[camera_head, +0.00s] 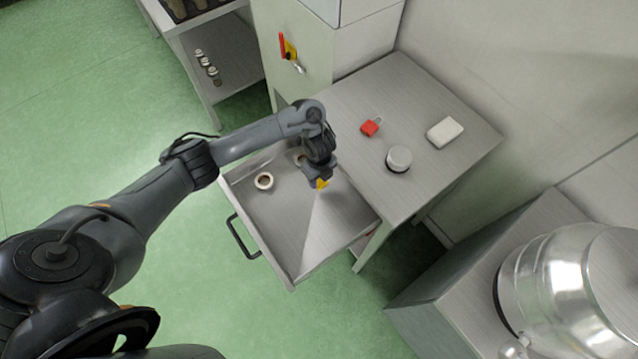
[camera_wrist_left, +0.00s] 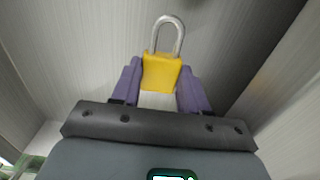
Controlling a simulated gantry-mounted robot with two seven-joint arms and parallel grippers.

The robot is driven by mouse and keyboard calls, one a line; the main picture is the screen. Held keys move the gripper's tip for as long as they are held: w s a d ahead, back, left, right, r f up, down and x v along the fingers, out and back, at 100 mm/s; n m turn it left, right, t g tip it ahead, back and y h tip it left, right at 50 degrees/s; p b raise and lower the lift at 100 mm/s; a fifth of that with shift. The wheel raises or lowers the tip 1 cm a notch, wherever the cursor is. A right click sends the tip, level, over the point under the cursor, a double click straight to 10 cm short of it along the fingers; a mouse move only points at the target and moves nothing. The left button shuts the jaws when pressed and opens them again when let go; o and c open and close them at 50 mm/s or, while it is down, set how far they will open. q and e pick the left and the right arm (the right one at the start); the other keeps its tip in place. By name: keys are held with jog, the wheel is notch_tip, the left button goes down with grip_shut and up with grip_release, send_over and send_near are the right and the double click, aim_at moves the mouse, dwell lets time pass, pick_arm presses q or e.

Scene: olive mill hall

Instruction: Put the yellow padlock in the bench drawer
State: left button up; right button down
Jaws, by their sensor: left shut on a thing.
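The yellow padlock (camera_head: 321,184) is held in my left gripper (camera_head: 318,180), over the open bench drawer (camera_head: 285,215). In the left wrist view the padlock (camera_wrist_left: 161,73) sits between the two purple fingers of my left gripper (camera_wrist_left: 160,86), with its silver shackle pointing away from the gripper. The fingers are shut on its body. The drawer is pulled out from the steel bench (camera_head: 440,118), with a dark handle (camera_head: 240,238) on its front. I cannot tell the exact height of the padlock above the drawer floor. My right gripper is not in view.
A roll of tape (camera_head: 264,181) lies in the drawer, and another round item is partly hidden by my arm. On the bench top are a red padlock (camera_head: 371,127), a round white-topped container (camera_head: 399,159) and a white box (camera_head: 445,132). A large steel vessel (camera_head: 570,285) stands at the right.

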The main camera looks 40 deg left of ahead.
aim_at(319, 180)
pick_arm(q)
notch_tip(319, 180, down, 4)
jog(key=shift+r+b, duration=0.2)
jog(key=shift+b, duration=1.05)
jog(key=shift+r, duration=0.1)
jog(key=o, duration=1.2)
jog(key=shift+f, duration=0.2)
